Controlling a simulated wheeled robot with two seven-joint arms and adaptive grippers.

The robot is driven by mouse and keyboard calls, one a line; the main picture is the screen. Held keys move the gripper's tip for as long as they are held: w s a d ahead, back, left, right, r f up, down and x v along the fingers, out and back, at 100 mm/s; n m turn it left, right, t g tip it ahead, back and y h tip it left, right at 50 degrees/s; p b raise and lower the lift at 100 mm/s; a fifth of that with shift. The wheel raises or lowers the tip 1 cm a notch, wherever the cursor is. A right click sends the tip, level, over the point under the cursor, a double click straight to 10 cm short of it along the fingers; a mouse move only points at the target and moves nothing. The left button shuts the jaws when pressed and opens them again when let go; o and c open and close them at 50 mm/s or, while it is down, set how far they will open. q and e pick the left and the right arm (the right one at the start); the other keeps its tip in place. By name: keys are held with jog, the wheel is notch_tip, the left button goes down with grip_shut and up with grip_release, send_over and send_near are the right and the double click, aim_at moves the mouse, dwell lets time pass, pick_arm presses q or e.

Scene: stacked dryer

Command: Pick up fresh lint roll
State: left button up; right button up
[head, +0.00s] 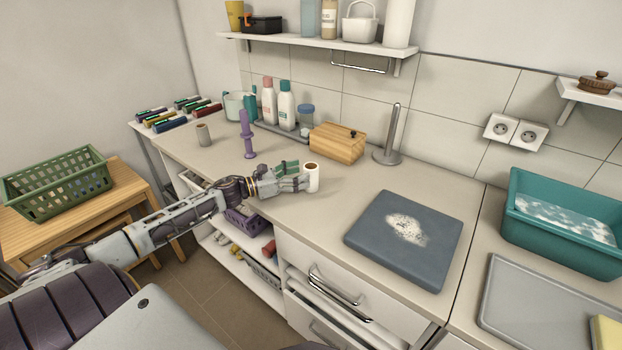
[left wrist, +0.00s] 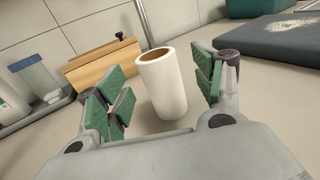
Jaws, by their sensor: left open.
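The fresh lint roll (head: 312,178) is a white upright cylinder with a brown cardboard core, standing on the counter near its front edge. In the left wrist view the roll (left wrist: 163,88) stands between the green-padded fingers. My left gripper (head: 297,177) is open around it, with a finger on either side. In the wrist view the gripper (left wrist: 162,85) shows a gap between the roll and the pads on both sides. My right gripper is not in view.
A wooden box (head: 337,143) and a metal upright holder (head: 389,145) stand behind the roll. A blue-grey board (head: 404,238) with white powder lies to the right. The counter around the roll is clear.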

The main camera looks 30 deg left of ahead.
pick_arm(q)
jog(key=shift+x, duration=2.4)
jog(key=shift+a, duration=0.15)
jog(key=c, duration=1.1)
